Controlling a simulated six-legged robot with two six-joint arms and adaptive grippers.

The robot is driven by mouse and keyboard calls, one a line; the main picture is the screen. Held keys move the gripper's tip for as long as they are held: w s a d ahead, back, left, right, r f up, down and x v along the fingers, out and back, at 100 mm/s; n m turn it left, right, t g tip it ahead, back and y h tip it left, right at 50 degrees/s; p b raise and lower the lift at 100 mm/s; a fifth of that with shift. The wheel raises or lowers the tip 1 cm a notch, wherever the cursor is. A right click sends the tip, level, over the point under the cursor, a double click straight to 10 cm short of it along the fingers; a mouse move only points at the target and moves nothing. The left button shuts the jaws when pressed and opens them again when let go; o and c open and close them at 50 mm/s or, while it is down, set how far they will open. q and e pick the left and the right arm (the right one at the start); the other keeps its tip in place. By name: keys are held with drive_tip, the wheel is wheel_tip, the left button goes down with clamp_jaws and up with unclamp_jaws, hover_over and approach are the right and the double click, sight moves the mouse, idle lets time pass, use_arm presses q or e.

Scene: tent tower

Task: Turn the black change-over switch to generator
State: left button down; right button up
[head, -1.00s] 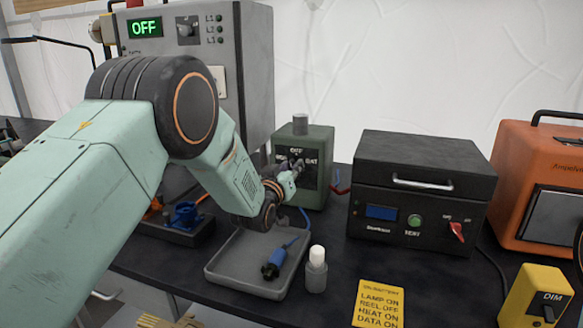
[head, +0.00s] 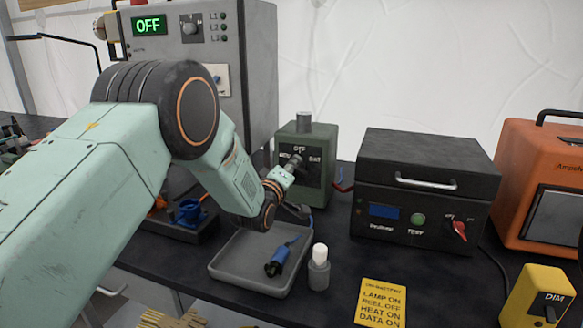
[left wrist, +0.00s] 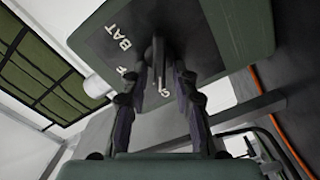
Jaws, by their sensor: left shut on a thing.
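The black change-over switch (left wrist: 158,52) is on the dark plate of a green box (head: 318,140) on the table. The plate carries OFF at its top, BAT at its right and a partly covered label at its left. My left gripper (head: 293,164) is at the front of this plate. In the left wrist view, its two fingers (left wrist: 160,85) stand either side of the switch's handle and are shut on it. The fingers hide much of the handle, so I cannot tell exactly where it points. My right gripper is not in view.
A grey tray (head: 222,272) with a blue connector (head: 277,262) lies below my left arm. A white-capped bottle (head: 318,270) stands beside it. A black case (head: 425,180) is right of the green box. A grey cabinet (head: 245,70) reading OFF stands behind my arm.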

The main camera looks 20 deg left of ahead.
use_arm(q)
drive_tip(key=shift+r+n, duration=0.2)
drive_tip(key=shift+n, duration=0.1)
drive_tip(key=c, duration=1.5)
unclamp_jaws()
drive_tip(key=shift+a, duration=0.1)
drive_tip(key=shift+o, duration=0.5)
drive_tip(key=shift+f, duration=0.1)
drive_tip(key=shift+f, duration=0.1)
drive_tip(key=s, duration=1.2)
drive_tip(key=shift+a, duration=0.15)
